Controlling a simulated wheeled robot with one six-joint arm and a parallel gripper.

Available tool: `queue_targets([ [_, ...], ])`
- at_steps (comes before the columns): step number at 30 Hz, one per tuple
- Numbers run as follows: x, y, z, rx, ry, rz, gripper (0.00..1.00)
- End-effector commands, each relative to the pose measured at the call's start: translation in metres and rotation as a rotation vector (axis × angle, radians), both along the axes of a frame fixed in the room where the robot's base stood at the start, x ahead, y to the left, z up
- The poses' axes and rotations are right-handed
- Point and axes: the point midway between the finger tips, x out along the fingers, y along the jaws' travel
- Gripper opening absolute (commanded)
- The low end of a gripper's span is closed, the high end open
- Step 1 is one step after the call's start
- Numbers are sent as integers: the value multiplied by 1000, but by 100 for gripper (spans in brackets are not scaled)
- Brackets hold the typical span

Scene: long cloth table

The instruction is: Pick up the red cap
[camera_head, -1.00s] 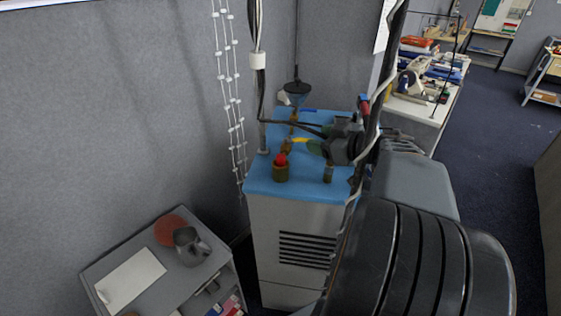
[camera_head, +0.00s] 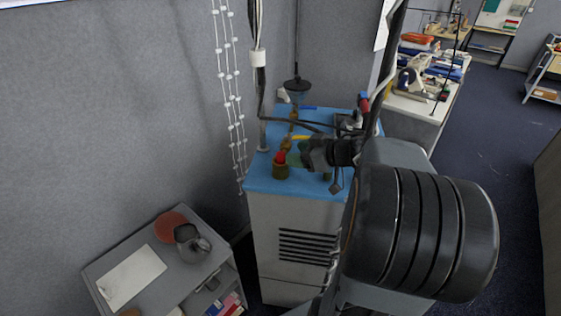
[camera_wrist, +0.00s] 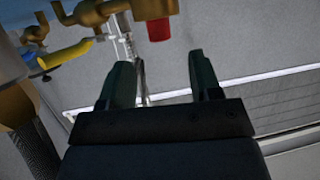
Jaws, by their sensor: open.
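The red cap (camera_head: 281,157) sits at a brass-brown fitting (camera_head: 280,171) near the front left of the blue-topped cabinet. In the wrist view the red cap (camera_wrist: 159,30) shows at the top, joined to a brass piece (camera_wrist: 153,8). My gripper (camera_head: 300,158) is just right of the cap in the head view, its fingers hard to make out there. In the wrist view my gripper (camera_wrist: 165,66) has its two dark green fingers apart, with nothing between them. The cap lies beyond the fingertips, and I see no contact.
Brass pipework (camera_wrist: 88,14) and a yellow lever (camera_wrist: 66,55) are left of the cap in the wrist view. A low grey shelf with a jug (camera_head: 188,243) stands at the left.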

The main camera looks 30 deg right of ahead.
Motion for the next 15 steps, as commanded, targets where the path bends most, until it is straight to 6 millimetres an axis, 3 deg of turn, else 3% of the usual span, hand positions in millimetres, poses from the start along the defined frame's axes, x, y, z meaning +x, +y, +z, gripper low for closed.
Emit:
queue_targets([
  [9,30,22,-18,1,2,4,58],
  [15,37,26,-21,0,1,1,58],
])
